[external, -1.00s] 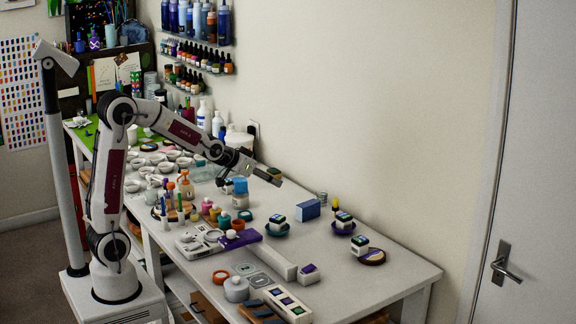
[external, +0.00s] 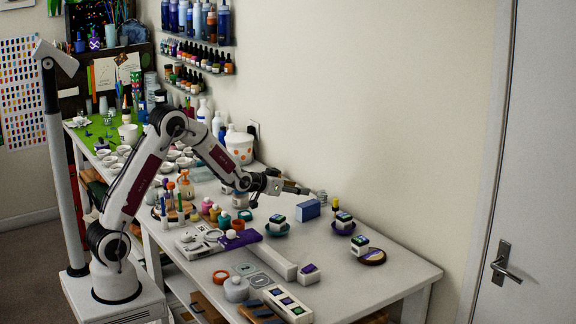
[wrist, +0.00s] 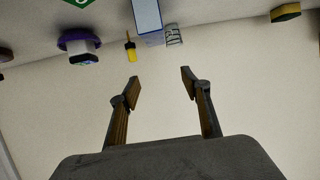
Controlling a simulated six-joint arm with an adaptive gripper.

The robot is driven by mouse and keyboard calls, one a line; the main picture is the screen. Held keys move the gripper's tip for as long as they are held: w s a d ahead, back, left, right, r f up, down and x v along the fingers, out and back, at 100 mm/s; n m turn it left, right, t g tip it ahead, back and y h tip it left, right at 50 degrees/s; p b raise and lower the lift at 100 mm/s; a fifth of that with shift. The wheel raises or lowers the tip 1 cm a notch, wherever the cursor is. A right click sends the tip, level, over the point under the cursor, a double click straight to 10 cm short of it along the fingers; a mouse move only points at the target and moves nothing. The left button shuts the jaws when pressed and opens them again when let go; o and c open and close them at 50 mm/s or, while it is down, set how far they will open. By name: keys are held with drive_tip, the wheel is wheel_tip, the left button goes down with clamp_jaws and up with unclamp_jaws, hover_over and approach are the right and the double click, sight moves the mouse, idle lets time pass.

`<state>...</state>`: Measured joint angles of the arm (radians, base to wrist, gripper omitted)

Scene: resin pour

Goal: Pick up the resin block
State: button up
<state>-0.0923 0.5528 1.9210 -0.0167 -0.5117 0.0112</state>
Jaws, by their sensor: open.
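Small white blocks with dark, green-marked tops stand on round saucers: one on a teal saucer (external: 278,222), one on a dark saucer (external: 344,219), and one beside a brown round coaster (external: 361,245). The pictures do not make clear which is the resin block. My gripper (external: 304,190) is open and empty, above the back of the table near the wall. In the wrist view my gripper (wrist: 160,77) has its two fingers apart, with only bare wall between them. A block (wrist: 84,58) on a purple saucer shows at the upper left there.
A blue box (external: 308,209), a clear glass (external: 322,197) and a yellow-topped bottle (external: 336,203) stand below and right of my gripper. A white block with a purple top (external: 309,270) stands nearer the front. The right end of the table (external: 405,275) is clear.

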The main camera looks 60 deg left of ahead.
sight(301, 206)
idle(0.3)
drive_tip(key=shift+f, duration=1.8)
drive_tip(key=shift+f, duration=0.55)
drive_tip(key=shift+w+f, duration=0.25)
drive_tip(key=shift+f, duration=0.45)
drive_tip(key=shift+w+f, duration=0.25)
drive_tip(key=shift+f, duration=0.45)
drive_tip(key=shift+x, duration=0.9)
clamp_jaws()
